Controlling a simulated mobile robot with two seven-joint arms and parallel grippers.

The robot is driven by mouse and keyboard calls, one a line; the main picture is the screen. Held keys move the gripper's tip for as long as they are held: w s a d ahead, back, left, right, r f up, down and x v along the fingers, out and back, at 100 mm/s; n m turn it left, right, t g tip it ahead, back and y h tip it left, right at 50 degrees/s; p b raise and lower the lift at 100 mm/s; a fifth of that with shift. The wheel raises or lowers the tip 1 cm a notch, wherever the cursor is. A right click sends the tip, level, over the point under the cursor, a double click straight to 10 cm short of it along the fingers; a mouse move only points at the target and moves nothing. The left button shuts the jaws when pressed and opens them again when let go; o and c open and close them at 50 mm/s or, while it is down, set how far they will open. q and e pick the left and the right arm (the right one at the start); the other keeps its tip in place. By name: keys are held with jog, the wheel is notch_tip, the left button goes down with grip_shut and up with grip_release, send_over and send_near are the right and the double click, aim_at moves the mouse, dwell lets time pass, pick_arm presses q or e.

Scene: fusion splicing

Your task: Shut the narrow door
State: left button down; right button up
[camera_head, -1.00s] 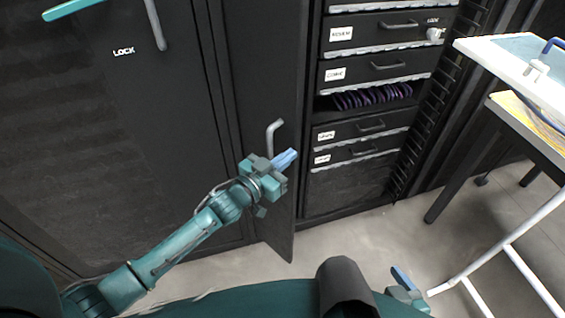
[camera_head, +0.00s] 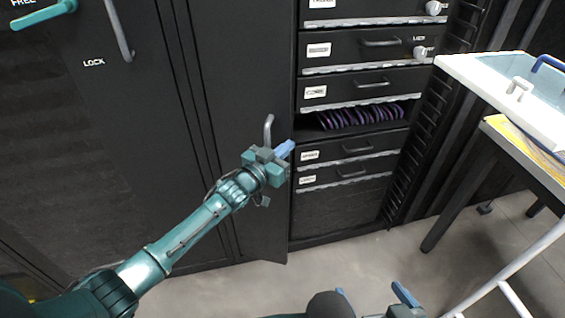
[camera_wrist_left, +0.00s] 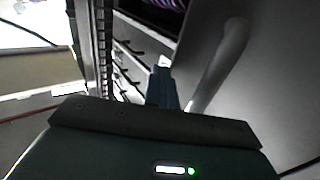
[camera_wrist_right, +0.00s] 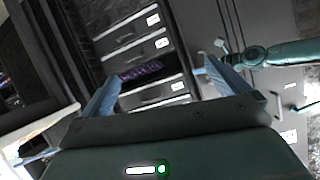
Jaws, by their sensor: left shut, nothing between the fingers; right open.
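The narrow door (camera_head: 235,60) is a tall dark panel left of the drawer stack, with a grey bar handle (camera_head: 268,128) near its right edge. Its lower right corner sticks out slightly in front of the cabinet base, so it stands a little ajar. My left gripper (camera_head: 286,149) is shut and empty, just below the handle by the door's free edge; I cannot tell if it touches. In the left wrist view its fingers (camera_wrist_left: 162,85) are beside the handle (camera_wrist_left: 218,65). My right gripper (camera_head: 375,297) is open and empty, low and away from the door; its spread fingers show in the right wrist view (camera_wrist_right: 163,82).
Labelled drawers (camera_head: 365,48) and a shelf of purple cables (camera_head: 360,115) stand right of the door. A wide door (camera_head: 90,130) marked LOCK is at left. A white-topped cart (camera_head: 500,85) is at right. Floor in front is clear.

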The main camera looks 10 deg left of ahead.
pick_arm(q)
jog(key=w+n+t+y+b, duration=0.1)
jog(key=w+y+b, duration=0.3)
jog(key=w+b, duration=0.4)
jog(key=shift+w+n+t, duration=0.3)
jog(key=shift+w+n, duration=0.6)
jog(key=shift+w, duration=0.45)
pick_arm(e)
jog(key=shift+s+d+f+n+t, duration=0.3)
jog(key=shift+d+f+t, duration=0.05)
jog(key=shift+f, duration=0.15)
jog(key=shift+s+d+f+n+t, duration=0.25)
jog(key=shift+d+f+n+t, duration=0.1)
jog(key=shift+f, duration=0.15)
jog(key=shift+a, duration=0.1)
